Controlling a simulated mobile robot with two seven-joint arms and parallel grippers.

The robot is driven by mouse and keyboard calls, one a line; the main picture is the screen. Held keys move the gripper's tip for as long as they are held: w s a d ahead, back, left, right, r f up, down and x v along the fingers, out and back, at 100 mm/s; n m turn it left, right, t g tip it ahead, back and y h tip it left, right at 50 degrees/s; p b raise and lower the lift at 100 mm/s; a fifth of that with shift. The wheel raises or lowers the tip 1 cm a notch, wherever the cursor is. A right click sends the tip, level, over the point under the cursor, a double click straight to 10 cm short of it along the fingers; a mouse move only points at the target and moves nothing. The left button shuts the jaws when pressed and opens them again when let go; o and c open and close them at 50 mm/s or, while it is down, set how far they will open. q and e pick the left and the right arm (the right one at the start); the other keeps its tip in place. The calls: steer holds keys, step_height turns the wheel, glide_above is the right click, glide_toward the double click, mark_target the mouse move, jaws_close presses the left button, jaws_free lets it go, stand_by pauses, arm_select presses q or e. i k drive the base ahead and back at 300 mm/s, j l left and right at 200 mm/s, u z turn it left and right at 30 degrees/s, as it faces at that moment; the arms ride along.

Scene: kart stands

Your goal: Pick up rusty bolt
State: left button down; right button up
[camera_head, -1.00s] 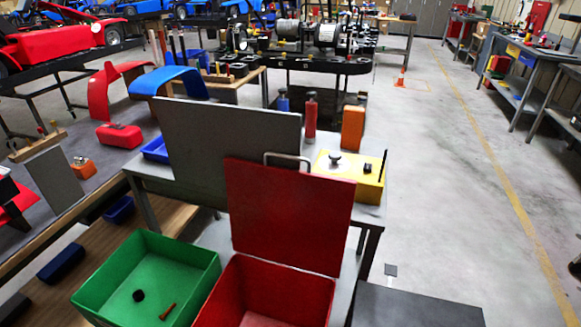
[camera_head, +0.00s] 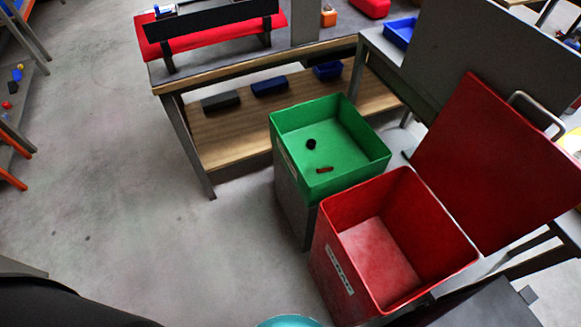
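A small rusty bolt (camera_head: 324,170) lies on the floor of the green bin (camera_head: 284,152), near the bin's middle. A small black round piece (camera_head: 311,144) lies just behind it, apart from it. The green bin is open and stands right of the picture's middle. Neither of my grippers shows in the head view, so nothing is seen near the bolt.
An open, empty-looking red bin (camera_head: 335,235) with a raised red lid (camera_head: 490,165) stands beside the green bin, nearer me. A workbench (camera_head: 205,75) with a wooden lower shelf (camera_head: 225,135) stands behind. The concrete floor at left is clear.

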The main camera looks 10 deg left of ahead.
mark_target(318, 171)
steer(key=i+j, duration=0.2)
steer(key=j, duration=0.15)
steer(key=i+j, duration=0.15)
steer(key=j, duration=0.2)
steer(key=i+j, duration=0.2)
steer(key=i+j+z, duration=0.1)
steer(key=j, duration=0.3)
steer(key=i+j+z, duration=0.15)
steer(key=j, duration=0.2)
steer(key=i+j+z, duration=0.1)
steer(key=j, duration=0.3)
steer(key=i+j+z, duration=0.15)
steer(key=j, duration=0.3)
